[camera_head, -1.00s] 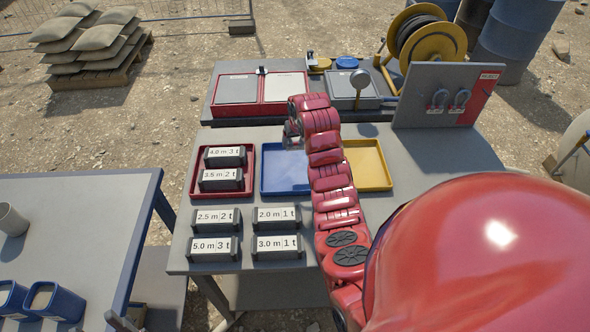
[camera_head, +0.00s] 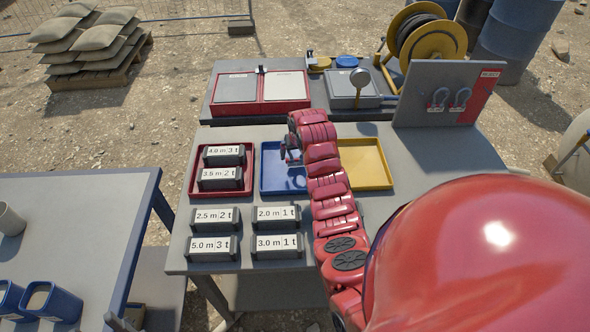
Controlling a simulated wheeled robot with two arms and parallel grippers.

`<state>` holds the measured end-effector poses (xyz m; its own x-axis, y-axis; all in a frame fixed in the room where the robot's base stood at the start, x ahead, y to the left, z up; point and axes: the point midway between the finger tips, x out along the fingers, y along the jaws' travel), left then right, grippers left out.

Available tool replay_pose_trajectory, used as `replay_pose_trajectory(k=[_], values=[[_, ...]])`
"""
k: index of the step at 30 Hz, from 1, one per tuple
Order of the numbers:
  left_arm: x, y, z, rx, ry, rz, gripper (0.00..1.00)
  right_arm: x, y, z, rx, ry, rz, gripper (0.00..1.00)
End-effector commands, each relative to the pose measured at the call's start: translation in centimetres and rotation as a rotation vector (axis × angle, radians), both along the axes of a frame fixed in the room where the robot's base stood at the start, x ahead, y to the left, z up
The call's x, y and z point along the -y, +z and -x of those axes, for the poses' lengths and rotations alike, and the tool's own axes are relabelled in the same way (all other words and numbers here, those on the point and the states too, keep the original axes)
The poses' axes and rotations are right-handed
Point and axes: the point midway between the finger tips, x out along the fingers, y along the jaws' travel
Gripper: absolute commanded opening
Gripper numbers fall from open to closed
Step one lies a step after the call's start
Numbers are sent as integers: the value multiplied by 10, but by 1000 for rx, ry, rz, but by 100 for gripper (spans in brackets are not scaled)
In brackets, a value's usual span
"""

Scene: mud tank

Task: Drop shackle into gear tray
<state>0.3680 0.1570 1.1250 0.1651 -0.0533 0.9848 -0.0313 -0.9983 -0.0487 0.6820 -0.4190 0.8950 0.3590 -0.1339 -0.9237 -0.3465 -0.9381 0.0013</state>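My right gripper (camera_head: 291,157) hangs over the blue tray (camera_head: 270,182), at the end of my red arm. It is small and partly hidden by my wrist; I cannot tell whether its fingers are open or shut, or whether a shackle is between them. Two blue-grey shackles, a left one (camera_head: 438,97) and a right one (camera_head: 461,97), hang on the upright grey and red board at the back right. A red tray (camera_head: 193,185) on the left holds two labelled blocks, and an empty yellow tray (camera_head: 368,166) is on the right. My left gripper is not in view.
Several labelled dark blocks (camera_head: 214,219) stand in front of the trays. Behind is a bench with a red two-panel case (camera_head: 262,107) and a grey gauge box (camera_head: 350,100). The upright board (camera_head: 420,78) bounds the back right. Another table (camera_head: 90,215) stands at left.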

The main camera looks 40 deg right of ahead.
Motion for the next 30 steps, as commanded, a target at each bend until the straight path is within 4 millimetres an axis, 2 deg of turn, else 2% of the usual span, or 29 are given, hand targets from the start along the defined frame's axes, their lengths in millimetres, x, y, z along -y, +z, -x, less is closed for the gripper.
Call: replay_pose_trajectory(k=[8, 14, 17, 22, 25, 26, 29, 30], values=[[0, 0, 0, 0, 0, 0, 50, 0, 0, 0, 0, 0, -1, 100], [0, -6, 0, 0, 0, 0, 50, -2, 11, 4, 2, 0, -2, 100], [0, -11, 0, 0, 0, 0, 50, -3, 25, 10, 5, 1, 3, 100], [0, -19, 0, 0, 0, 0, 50, -8, 61, 22, 6, 1, 4, 100], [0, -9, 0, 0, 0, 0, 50, -12, 91, 33, 4, 1, 4, 100], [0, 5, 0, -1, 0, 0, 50, -13, 102, 36, -1, -1, 4, 100], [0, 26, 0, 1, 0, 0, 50, -16, 121, 43, -3, 2, 5, 100], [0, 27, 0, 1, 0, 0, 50, -16, 125, 46, -1, 0, 5, 100]])
